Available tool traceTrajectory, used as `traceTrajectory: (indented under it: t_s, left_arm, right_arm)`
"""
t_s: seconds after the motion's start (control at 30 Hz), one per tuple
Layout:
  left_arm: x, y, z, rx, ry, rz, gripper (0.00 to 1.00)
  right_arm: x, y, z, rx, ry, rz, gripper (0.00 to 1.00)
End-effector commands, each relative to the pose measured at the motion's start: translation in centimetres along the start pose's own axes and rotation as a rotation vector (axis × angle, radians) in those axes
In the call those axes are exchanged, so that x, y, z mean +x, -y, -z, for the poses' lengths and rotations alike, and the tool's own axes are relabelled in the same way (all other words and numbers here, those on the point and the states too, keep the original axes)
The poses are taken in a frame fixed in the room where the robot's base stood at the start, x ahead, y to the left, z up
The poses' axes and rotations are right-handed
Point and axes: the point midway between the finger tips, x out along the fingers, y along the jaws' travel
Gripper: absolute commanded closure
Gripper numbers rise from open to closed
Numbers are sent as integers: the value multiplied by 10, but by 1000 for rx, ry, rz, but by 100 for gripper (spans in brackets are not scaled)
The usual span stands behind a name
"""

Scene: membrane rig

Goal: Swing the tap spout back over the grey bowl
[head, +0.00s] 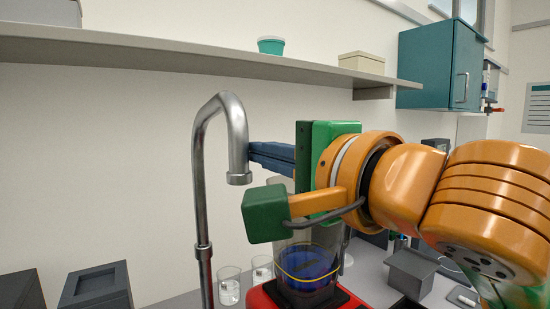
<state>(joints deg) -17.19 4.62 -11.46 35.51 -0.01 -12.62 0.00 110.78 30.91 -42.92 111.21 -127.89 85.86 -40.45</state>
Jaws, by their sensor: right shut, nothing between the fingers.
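The metal tap spout (238,135) rises on a tall thin pipe and hooks over to the right, its open end pointing down. My right gripper (256,153) comes in from the right with its dark blue fingers shut and empty. The fingertips are at the right side of the spout's downturned end; they look very close to it or touching, and I cannot tell which. The grey bowl is not visible in this view. My left gripper is not in view.
A clear vessel with blue contents (307,268) stands on a red base below my right gripper. Glass beakers (229,291) stand beside the pipe. Dark boxes (96,287) are at lower left, and a grey box (410,273) at right. A shelf (180,55) runs above.

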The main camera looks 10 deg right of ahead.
Motion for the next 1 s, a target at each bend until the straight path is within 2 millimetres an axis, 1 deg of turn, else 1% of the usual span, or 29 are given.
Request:
traceTrajectory:
  t_s: [0.13,0.4,0.83,1.0]
  left_arm:
    - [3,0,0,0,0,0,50]
    - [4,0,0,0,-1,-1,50]
    - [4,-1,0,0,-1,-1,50]
    - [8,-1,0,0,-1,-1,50]
  right_arm:
    - [0,0,-9,0,1,0,100]
    - [0,0,-15,0,0,-1,100]
    - [0,0,-14,1,0,0,100]
    - [-3,-1,-8,3,3,0,100]
